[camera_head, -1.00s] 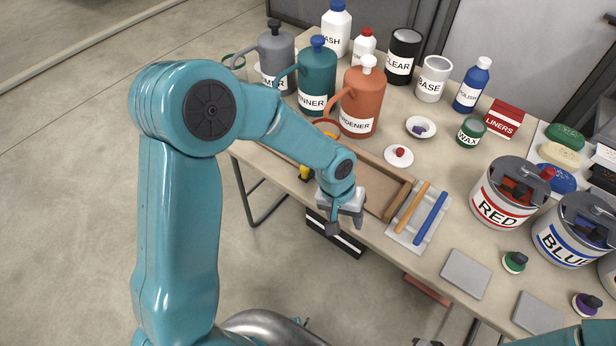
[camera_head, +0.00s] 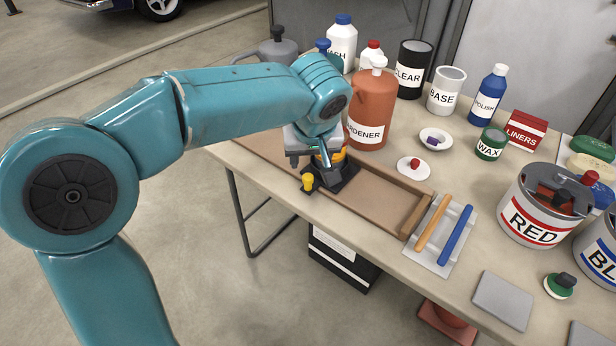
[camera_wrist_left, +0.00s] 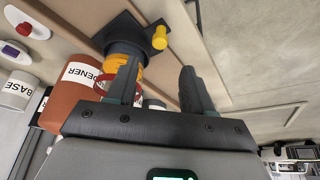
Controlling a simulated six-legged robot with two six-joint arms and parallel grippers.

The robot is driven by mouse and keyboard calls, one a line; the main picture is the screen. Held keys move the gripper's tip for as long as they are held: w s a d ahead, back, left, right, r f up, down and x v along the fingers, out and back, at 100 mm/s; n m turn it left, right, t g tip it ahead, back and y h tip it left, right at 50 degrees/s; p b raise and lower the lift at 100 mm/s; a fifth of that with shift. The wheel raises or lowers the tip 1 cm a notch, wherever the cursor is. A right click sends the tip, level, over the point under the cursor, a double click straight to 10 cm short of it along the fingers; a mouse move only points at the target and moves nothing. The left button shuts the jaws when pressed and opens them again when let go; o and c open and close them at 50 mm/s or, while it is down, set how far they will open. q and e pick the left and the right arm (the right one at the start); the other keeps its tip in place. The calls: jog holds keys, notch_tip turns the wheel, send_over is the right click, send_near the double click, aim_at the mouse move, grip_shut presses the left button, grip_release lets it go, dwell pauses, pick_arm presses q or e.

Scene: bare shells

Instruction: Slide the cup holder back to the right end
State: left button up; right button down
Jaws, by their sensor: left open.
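The cup holder (camera_head: 346,179) has a dark base with a yellow knob (camera_head: 307,182) on its front side. It sits in a long shallow wooden tray (camera_head: 380,199), left of the tray's right end. Orange and yellow parts show above the base, partly hidden by my arm. My left gripper (camera_head: 314,158) is open over the holder. In the left wrist view the fingers (camera_wrist_left: 160,85) are spread; one overlaps the holder's yellow part, and the knob (camera_wrist_left: 160,38) shows beyond the gap. I cannot tell whether a finger touches the holder. My right gripper is not in view.
The orange hardener can (camera_head: 371,105) stands close behind my left gripper. A small white dish (camera_head: 404,168) with a red item lies behind the tray. A grey tray (camera_head: 432,255) with orange and blue rods lies right of it. The tray's right part is clear.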

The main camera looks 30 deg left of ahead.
aim_at(308, 177)
pick_arm(q)
jog(key=b+x, duration=0.1)
jog(key=x, duration=0.8)
jog(key=shift+d, duration=0.1)
grip_shut()
